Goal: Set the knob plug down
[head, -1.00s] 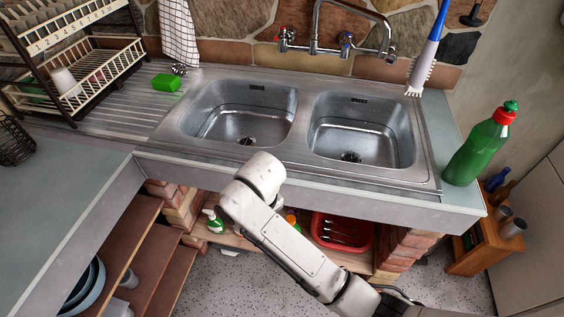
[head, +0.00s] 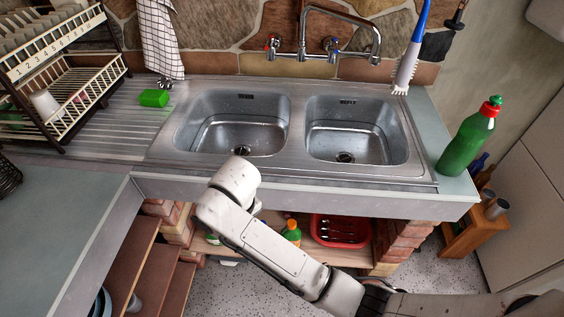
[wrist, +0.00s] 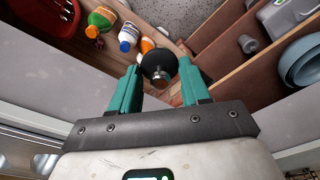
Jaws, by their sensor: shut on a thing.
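In the wrist view, a dark, round knob plug (wrist: 158,66) sits between the two teal fingers of my gripper (wrist: 160,72). The gripper is shut on it. The plug is in the air, with the under-counter shelves behind and below it. In the head view my arm reaches toward the front edge of the counter, left of the middle of the double sink. The gripper and the plug are hidden behind the arm there. The steel sink unit (head: 298,172) has two empty basins, with a ribbed drainboard on its left.
A green bottle (head: 469,140) stands on the counter's right end. A green sponge (head: 154,98) lies on the drainboard beside a dish rack (head: 62,80). Below the counter are a red basket (head: 341,231) and several bottles. The left counter (head: 60,210) has a wide clear area.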

